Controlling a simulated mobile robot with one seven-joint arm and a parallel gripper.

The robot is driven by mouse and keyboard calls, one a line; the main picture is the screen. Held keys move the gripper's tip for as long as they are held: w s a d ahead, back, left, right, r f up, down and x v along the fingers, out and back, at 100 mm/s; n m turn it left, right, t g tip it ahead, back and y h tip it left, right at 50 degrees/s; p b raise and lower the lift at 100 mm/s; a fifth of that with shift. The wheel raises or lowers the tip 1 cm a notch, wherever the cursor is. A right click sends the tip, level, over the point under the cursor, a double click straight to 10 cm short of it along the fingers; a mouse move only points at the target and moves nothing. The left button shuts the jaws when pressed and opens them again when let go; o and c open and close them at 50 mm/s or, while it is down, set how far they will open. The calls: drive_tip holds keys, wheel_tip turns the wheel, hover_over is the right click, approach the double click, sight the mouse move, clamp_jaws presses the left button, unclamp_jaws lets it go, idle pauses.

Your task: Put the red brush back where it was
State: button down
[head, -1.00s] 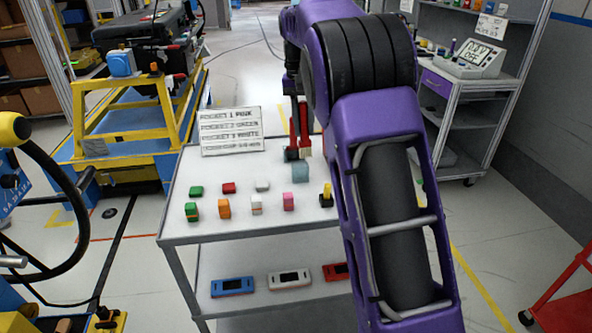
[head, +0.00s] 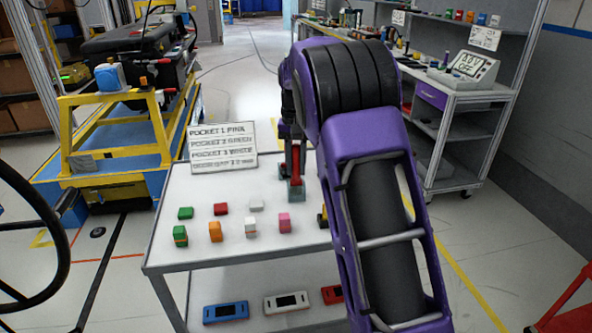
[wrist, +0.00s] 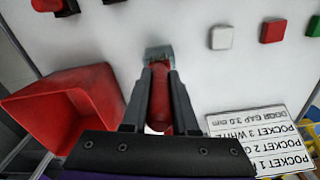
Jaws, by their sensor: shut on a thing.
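The red brush (wrist: 160,98) shows in the wrist view as a red rounded handle between the two fingers of my gripper (wrist: 160,85). A grey-teal block (wrist: 158,52) is at the handle's far end; I cannot tell whether it is the brush's head or a separate holder. In the head view my gripper (head: 294,160) is over the back right of the white table (head: 180,250), shut on the upright red brush (head: 296,164). The grey-teal block (head: 290,190) is at its lower end, at or close to the tabletop. My arm hides the table's right side.
A red open bin (wrist: 62,105) is beside my gripper in the wrist view. A pocket list sign (head: 222,148) stands at the table's back left. Small coloured blocks, including a pink one (head: 284,222), are in front. A lower shelf holds coloured devices (head: 226,311).

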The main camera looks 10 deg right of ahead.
drive_tip(key=shift+f, duration=0.4)
drive_tip(key=shift+f, duration=0.15)
drive_tip(key=c, duration=0.7)
unclamp_jaws()
wheel_tip(320, 180, up, 12)
drive_tip(key=shift+s+r+p, duration=0.1)
drive_tip(key=shift+r+p, duration=0.1)
drive_tip(key=shift+p, duration=1.05)
